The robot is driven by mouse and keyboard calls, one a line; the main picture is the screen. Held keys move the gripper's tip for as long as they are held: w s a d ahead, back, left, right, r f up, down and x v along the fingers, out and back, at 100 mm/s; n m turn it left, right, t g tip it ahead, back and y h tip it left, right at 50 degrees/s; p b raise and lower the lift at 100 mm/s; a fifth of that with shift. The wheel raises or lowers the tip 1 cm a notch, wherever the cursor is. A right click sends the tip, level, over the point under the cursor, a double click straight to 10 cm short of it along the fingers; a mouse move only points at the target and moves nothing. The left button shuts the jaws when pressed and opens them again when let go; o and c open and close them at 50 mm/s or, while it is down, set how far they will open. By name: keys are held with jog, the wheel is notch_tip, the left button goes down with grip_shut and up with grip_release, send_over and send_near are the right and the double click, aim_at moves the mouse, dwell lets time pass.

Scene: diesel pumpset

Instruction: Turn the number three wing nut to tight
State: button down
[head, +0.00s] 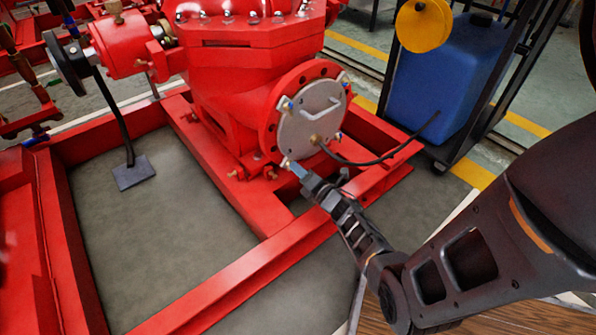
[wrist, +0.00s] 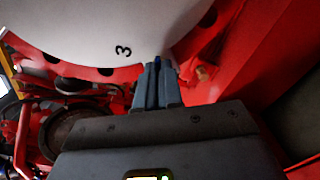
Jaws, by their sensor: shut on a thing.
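The grey round cover (head: 318,112) with a handle sits on the red flange (head: 268,120) of the pump. In the wrist view the pale cover (wrist: 85,35) carries a black number 3 (wrist: 123,51) just left of my fingertips. My gripper (head: 297,170) reaches the lower left edge of the cover, and its fingers (wrist: 157,82) are shut on the number three wing nut. Only a small dark blue bit of the wing nut (wrist: 158,61) shows between the fingertips; the rest is hidden. Other wing nuts (head: 286,104) sit around the cover's rim.
A black cable (head: 375,160) runs from the cover to the right, close above my gripper. The red base frame (head: 255,265) lies below my arm. A blue tank (head: 440,85) on a dark trolley stands at the right. Grey floor (head: 150,230) is open inside the frame.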

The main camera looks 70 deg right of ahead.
jog(key=n+p, duration=0.1)
jog(key=n, duration=0.9)
jog(key=n+p, duration=0.1)
jog(key=n, duration=1)
jog(key=n+p, duration=0.1)
jog(key=n, duration=0.9)
jog(key=shift+w+a+f+n+p, duration=0.2)
jog(key=shift+a+n+p, duration=0.1)
jog(key=shift+a, duration=0.05)
dwell(0.5)
dwell(0.5)
jog(key=c, duration=1.3)
grip_release()
